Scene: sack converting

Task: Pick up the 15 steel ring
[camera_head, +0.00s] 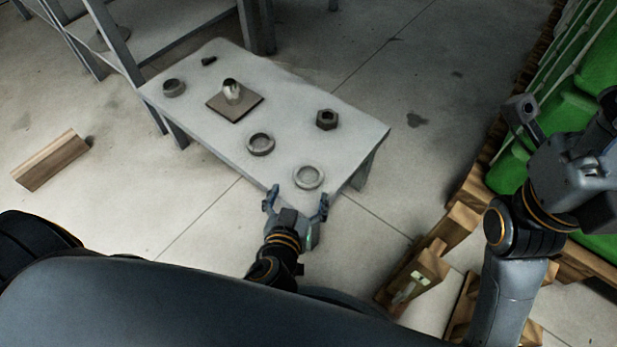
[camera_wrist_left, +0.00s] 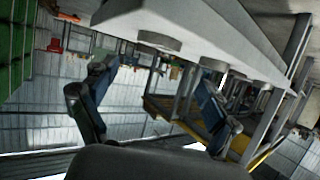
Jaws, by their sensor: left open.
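Three rings lie on the grey table (camera_head: 290,93); I can read no number on any. A light steel ring (camera_head: 308,177) lies near the front corner, a darker ring (camera_head: 260,144) lies behind and left of it, and another dark ring (camera_head: 174,87) lies at the far left. My left gripper (camera_head: 296,200) is open and empty at the table's front edge, just short of the light ring.
A hex nut (camera_head: 327,119), a square plate (camera_head: 222,107) bearing a metal cylinder (camera_head: 232,90), and a small dark part (camera_head: 209,61) are also on the table. A wooden block (camera_head: 50,160) lies on the floor.

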